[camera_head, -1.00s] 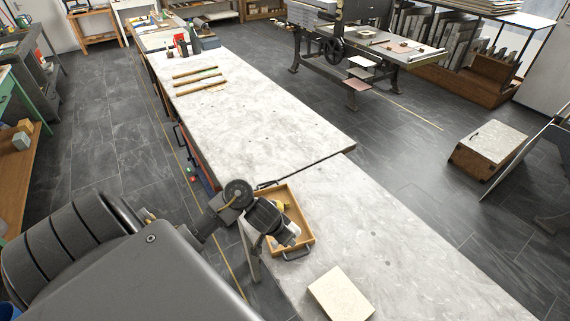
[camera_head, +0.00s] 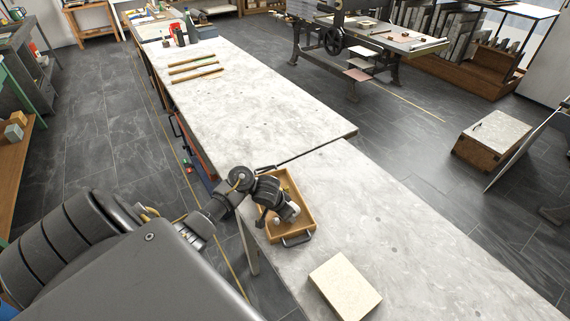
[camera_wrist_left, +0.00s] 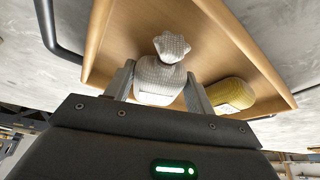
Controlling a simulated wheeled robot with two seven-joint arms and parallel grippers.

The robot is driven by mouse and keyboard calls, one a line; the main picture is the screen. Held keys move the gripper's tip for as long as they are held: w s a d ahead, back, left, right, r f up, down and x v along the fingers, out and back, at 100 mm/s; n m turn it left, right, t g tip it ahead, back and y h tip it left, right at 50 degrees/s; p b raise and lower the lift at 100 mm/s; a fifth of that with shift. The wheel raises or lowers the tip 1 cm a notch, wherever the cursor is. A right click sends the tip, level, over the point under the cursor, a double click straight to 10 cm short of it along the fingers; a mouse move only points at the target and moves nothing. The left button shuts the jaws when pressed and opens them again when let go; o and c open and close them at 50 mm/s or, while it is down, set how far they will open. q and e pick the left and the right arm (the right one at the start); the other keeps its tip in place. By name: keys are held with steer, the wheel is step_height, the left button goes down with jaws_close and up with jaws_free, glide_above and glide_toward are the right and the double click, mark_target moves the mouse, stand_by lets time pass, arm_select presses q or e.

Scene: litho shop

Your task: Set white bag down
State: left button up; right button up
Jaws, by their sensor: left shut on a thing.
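My left gripper (camera_wrist_left: 158,88) is shut on the white bag (camera_wrist_left: 160,77), a small knitted-looking pouch with a gathered top. In the left wrist view the bag sits between the two fingers, over the wooden tray (camera_wrist_left: 112,40). In the head view the left gripper (camera_head: 281,216) is over the tray (camera_head: 303,200), and the bag (camera_head: 290,212) shows as a small pale patch beside it. Whether the bag touches the tray floor, I cannot tell. My right gripper is not in view.
The tray has a dark handle (camera_head: 297,240) and rests on the pale stone-topped table (camera_head: 400,225). A cream block (camera_head: 345,286) lies nearby. Wooden strips (camera_head: 194,68) lie farther back.

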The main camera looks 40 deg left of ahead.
arm_select(q)
steer(key=shift+f, duration=0.1)
steer(key=shift+f, duration=0.2)
steer(key=o, duration=0.9)
steer(key=shift+o, duration=0.3)
steer(key=p+v, duration=0.6)
steer(key=v, duration=0.5)
steer(key=shift+r, duration=0.1)
steer(key=shift+s+r+p, duration=0.25)
steer(key=shift+r+p, duration=0.35)
steer(key=shift+p, duration=0.05)
